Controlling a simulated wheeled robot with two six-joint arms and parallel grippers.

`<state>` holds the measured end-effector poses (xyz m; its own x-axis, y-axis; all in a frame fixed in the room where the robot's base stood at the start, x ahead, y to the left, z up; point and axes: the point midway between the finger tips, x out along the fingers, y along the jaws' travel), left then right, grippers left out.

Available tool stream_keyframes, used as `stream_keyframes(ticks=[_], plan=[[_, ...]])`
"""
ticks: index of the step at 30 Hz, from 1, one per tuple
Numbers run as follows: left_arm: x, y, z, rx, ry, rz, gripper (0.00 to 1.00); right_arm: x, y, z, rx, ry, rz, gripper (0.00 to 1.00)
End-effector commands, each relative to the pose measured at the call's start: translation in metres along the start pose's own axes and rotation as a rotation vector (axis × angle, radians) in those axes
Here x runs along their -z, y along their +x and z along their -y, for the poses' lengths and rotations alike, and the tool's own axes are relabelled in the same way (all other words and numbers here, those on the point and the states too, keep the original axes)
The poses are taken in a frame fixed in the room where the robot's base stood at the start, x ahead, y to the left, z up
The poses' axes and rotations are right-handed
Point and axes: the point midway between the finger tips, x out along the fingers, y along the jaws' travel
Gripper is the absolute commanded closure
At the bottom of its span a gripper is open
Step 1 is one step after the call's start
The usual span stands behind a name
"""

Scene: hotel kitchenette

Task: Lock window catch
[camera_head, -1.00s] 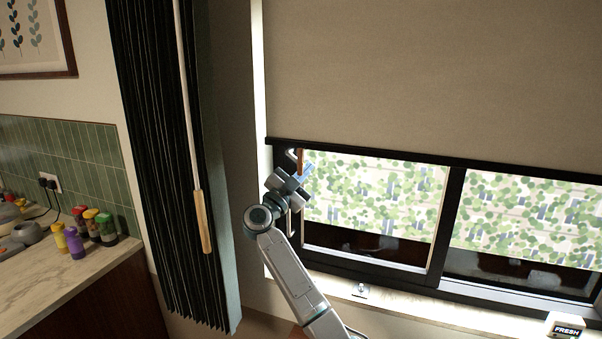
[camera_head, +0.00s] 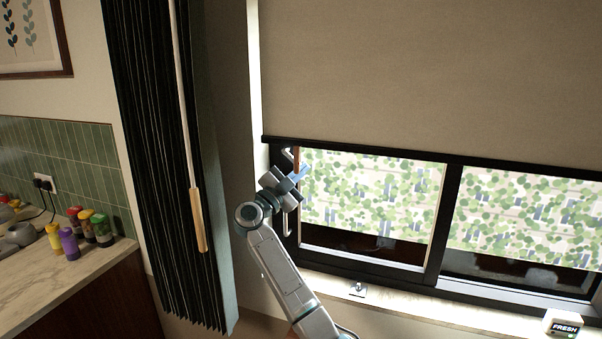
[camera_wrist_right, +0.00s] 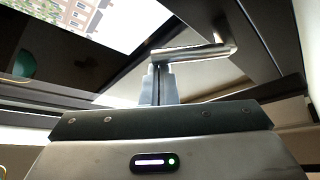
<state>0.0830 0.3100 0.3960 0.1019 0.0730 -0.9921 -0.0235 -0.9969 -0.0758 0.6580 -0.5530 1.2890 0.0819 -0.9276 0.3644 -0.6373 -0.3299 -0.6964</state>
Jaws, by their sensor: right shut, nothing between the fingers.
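The window catch is a silvery bent lever (camera_wrist_right: 195,52) in the right wrist view. It runs sideways across the dark window frame, and a wider metal arm rises from its right end. In the head view part of the catch (camera_head: 288,154) shows as a small pale piece at the left side of the window, just above my gripper; the rest is hidden. My right gripper (camera_head: 303,171) is shut and empty. Its bluish fingertips (camera_wrist_right: 160,70) are close to the left end of the lever; I cannot tell whether they touch it. My left gripper is not in view.
A lowered beige blind (camera_head: 430,70) covers the upper window. A dark pleated curtain (camera_head: 160,170) hangs left of my right arm. A small metal fitting (camera_head: 358,289) and a white box (camera_head: 562,323) are on the sill. Jars (camera_head: 70,243) stand on the counter at left.

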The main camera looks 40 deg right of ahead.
Motion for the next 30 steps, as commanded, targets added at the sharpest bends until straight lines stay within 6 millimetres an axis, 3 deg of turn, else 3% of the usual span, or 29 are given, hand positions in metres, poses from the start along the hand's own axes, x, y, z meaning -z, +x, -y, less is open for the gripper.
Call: stream_keyframes(ticks=[21,30], plan=[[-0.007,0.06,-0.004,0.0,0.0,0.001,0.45,-0.034,-0.02,0.003,-0.277,0.47,0.001,1.0],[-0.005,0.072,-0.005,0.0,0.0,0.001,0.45,-0.041,-0.024,0.009,-0.355,0.601,0.001,1.0]])
